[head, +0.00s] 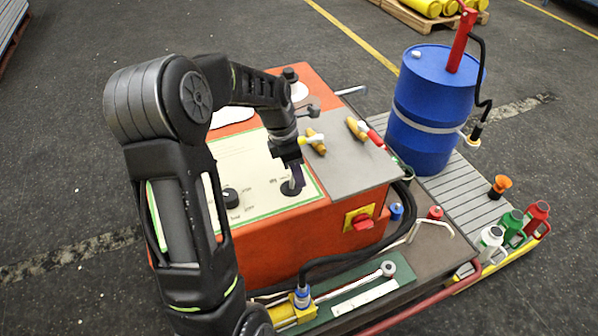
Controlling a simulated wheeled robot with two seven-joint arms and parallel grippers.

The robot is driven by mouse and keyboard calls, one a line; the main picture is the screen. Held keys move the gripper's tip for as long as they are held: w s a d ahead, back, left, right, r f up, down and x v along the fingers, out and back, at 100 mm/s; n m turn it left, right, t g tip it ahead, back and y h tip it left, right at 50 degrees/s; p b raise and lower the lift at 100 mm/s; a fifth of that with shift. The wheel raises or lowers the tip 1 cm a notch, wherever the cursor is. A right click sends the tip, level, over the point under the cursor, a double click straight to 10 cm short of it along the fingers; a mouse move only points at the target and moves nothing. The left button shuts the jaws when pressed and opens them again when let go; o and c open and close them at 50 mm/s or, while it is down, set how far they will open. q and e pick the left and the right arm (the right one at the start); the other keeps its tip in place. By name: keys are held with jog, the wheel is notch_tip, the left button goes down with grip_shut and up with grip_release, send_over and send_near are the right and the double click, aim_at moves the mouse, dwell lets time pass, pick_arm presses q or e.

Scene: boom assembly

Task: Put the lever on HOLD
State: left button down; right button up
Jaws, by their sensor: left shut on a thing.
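The orange machine (258,243) carries a cream label panel (262,208) with a green border. The lever (291,188) stands from a round black base near the panel's right end. My left gripper (295,176) comes down from above and is shut on the lever's upper part, which its fingers largely hide. Small printing sits beside the lever, too small and blurred to read, so I cannot tell which mark the lever points at. A black knob (229,197) sits on the panel's left part. My right gripper is out of view.
Yellow-handled valves (316,143) and a grey plate (345,180) lie right of the lever. A red switch on a yellow plate (360,219) is on the machine's side. A blue drum (431,120) stands behind right. Small cans (513,226) stand at right.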

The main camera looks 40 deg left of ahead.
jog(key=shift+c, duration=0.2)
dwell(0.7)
